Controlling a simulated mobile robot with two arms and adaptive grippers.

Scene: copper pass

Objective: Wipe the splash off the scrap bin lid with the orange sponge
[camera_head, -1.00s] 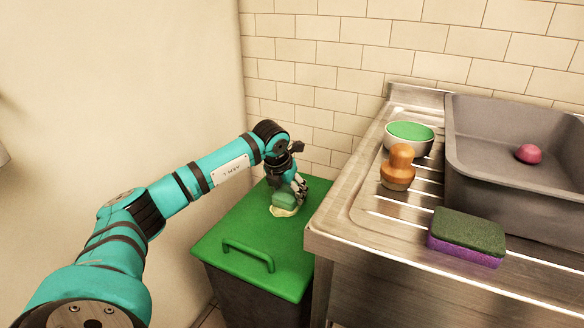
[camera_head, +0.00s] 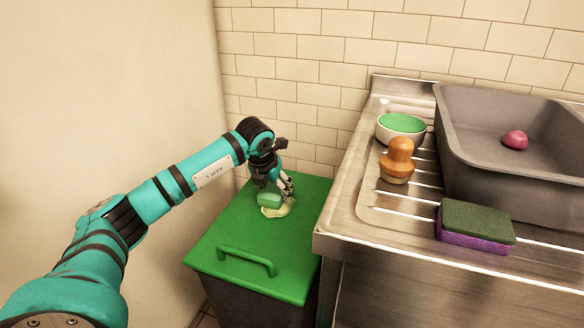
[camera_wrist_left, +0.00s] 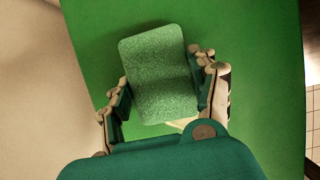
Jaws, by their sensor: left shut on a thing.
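The scrap bin's green lid (camera_head: 222,228) lies flat, with a bar handle (camera_head: 247,260) near its front edge. A pale yellowish splash (camera_head: 281,211) is on the lid towards the back right. My left gripper (camera_head: 275,190) is shut on a green sponge (camera_head: 268,200), low over the lid at the splash, covering part of it. In the left wrist view the speckled green sponge (camera_wrist_left: 160,75) sits between both fingers (camera_wrist_left: 163,92), and a bit of splash (camera_wrist_left: 182,123) shows beside it. I see no orange sponge. My right gripper is out of view.
A steel draining board (camera_head: 350,222) stands close right of the bin. On it are a purple sponge with a dark green top (camera_head: 477,228), a wooden-handled brush (camera_head: 397,160) and a bowl with green inside (camera_head: 401,126). A grey basin (camera_head: 470,150) holds a pink ball (camera_head: 515,140).

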